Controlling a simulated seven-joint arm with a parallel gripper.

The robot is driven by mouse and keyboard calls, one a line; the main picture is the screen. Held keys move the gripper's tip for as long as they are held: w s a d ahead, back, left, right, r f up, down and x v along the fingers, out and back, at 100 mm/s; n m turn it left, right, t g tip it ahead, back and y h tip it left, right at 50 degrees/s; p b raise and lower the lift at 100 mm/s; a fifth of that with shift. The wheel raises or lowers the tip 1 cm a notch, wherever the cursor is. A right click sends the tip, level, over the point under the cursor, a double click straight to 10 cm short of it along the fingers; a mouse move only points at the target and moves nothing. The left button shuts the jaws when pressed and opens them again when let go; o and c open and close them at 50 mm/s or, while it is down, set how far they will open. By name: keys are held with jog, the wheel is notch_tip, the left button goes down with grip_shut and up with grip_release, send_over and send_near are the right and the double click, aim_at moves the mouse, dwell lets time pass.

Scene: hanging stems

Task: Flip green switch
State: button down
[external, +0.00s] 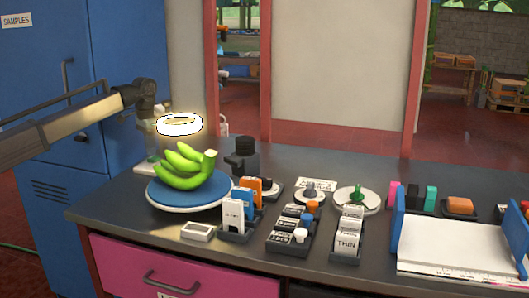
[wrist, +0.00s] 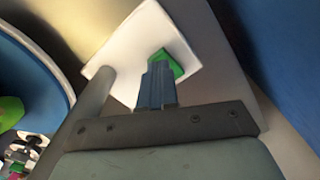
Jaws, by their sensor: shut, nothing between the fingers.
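The green switch (wrist: 172,64) sits on a white square plate (wrist: 122,50) in the wrist view. The plate's edge also shows in the external view (external: 146,168), at the back left of the counter, where I cannot make out the switch. My gripper (wrist: 158,72) is shut and empty, with its blue fingertips over the plate and partly covering the switch. I cannot tell if they touch it. In the external view my gripper (external: 151,142) points down behind the bananas.
Green bananas (external: 190,165) lie on a round blue plate (external: 165,194) close to the switch plate. A blue cabinet (external: 85,100) stands behind. Several small holders and bottles crowd the counter (external: 290,153) to the right.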

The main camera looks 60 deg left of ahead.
aim_at(152, 158)
jog(key=shift+f, duration=0.8)
dwell(0.6)
jog(key=shift+r, duration=3.55)
